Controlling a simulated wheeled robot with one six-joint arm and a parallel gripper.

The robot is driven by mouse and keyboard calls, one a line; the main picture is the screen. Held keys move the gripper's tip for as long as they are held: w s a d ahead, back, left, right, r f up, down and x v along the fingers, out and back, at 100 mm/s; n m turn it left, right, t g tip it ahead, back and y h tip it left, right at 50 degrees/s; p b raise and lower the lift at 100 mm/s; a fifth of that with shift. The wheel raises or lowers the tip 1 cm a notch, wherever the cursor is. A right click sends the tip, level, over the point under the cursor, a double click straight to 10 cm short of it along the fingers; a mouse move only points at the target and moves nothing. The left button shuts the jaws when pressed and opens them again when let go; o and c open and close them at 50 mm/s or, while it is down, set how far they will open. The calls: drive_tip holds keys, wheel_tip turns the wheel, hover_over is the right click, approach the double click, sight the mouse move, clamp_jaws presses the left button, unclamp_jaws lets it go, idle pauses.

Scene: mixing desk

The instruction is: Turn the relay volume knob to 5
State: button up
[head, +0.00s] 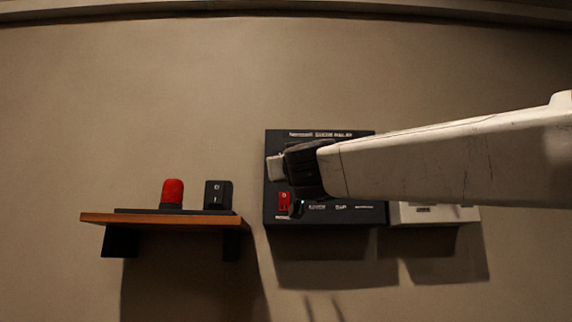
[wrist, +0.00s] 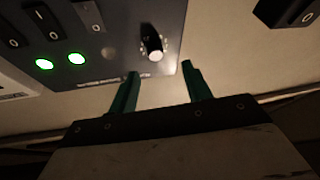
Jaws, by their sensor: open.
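The relay volume knob (wrist: 153,44) is a dark round knob with a pale face, with small white scale marks around it, on a dark control panel (wrist: 120,25). I cannot read its setting. In the wrist view my gripper (wrist: 159,72) has two green fingers spread apart, just short of the knob and not touching it. The knob lies roughly in line with the gap between them.
A wooden shelf (head: 160,219) left of the panel carries a red-domed object (head: 172,192) and a black switch box (head: 218,194). The panel has a red switch (head: 284,201), rocker switches (wrist: 45,20) and lit green lamps (wrist: 77,58). A pale box (head: 435,213) adjoins it on the right.

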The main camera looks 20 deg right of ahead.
drive_tip(key=x, duration=0.8)
drive_tip(key=shift+d+r+m+h, duration=0.3)
drive_tip(key=shift+d+r+h, duration=0.05)
drive_tip(key=shift+d+h, duration=0.05)
drive_tip(key=shift+s, duration=0.15)
drive_tip(key=c, duration=1)
